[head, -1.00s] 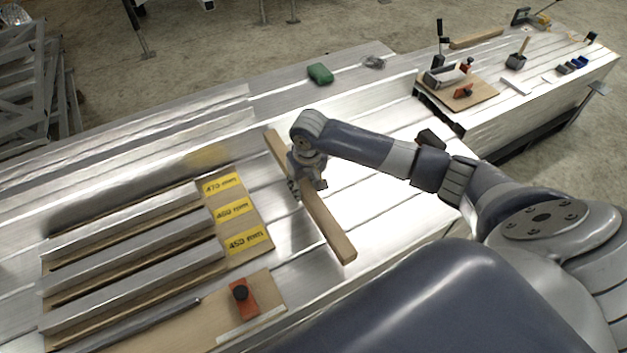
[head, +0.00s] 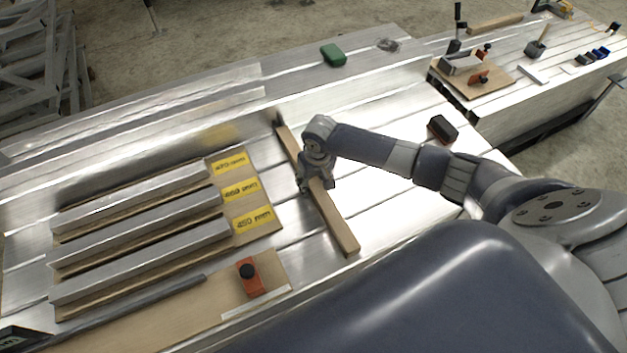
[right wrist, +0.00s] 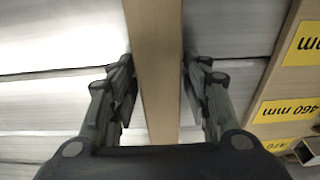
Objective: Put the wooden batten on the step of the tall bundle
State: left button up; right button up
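The wooden batten (head: 335,220) is a long light-brown bar in the head view. It lies slantwise over the bright aluminium bundle (head: 390,210), its far end by the face of the higher section (head: 330,100). My right gripper (head: 317,186) is around the batten's middle. A dark shadow shows at the batten's far end. I cannot tell whether the batten touches the surface beneath. My left gripper is not in view.
Left of the batten are a board with yellow length labels (head: 240,190) and several aluminium bars (head: 140,225). A red clamp piece (head: 250,277) is in front. A black block (head: 442,129) lies right of the gripper. A green object (head: 333,55) sits on the back section.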

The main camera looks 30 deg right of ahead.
aim_at(316, 186)
dwell(0.3)
jog(key=shift+r, duration=0.35)
notch_tip(316, 186, up, 12)
jog(key=s+p, duration=0.1)
jog(key=shift+s+f, duration=0.25)
jog(key=shift+s, duration=0.15)
jog(key=shift+a, duration=0.1)
